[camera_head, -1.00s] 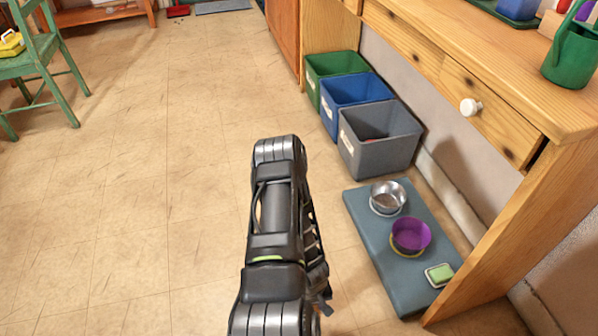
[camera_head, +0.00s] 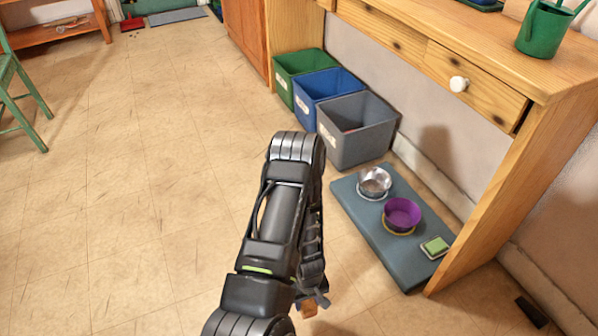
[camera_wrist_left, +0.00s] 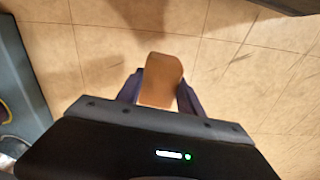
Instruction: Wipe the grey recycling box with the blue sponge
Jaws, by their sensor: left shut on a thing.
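The grey recycling box (camera_head: 352,148) stands open-topped on the floor at the end of a row of boxes, with a pale label on its side. My left gripper (camera_head: 312,303) is low in the head view, nearer than the box and apart from it, partly hidden by my arm. In the left wrist view the left gripper (camera_wrist_left: 160,92) is shut on a tan-brown block (camera_wrist_left: 161,78), held above the tiled floor. The block's orange-tan end (camera_head: 308,309) shows in the head view. I see no blue sponge. My right gripper is out of view.
A green box (camera_head: 284,82) and a blue box (camera_head: 308,98) adjoin the grey one. A grey-blue mat (camera_head: 378,238) holds a metal bowl (camera_head: 374,182), a purple bowl (camera_head: 402,214) and a green sponge-like block (camera_head: 436,246). A wooden desk (camera_head: 480,190) overhangs the right.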

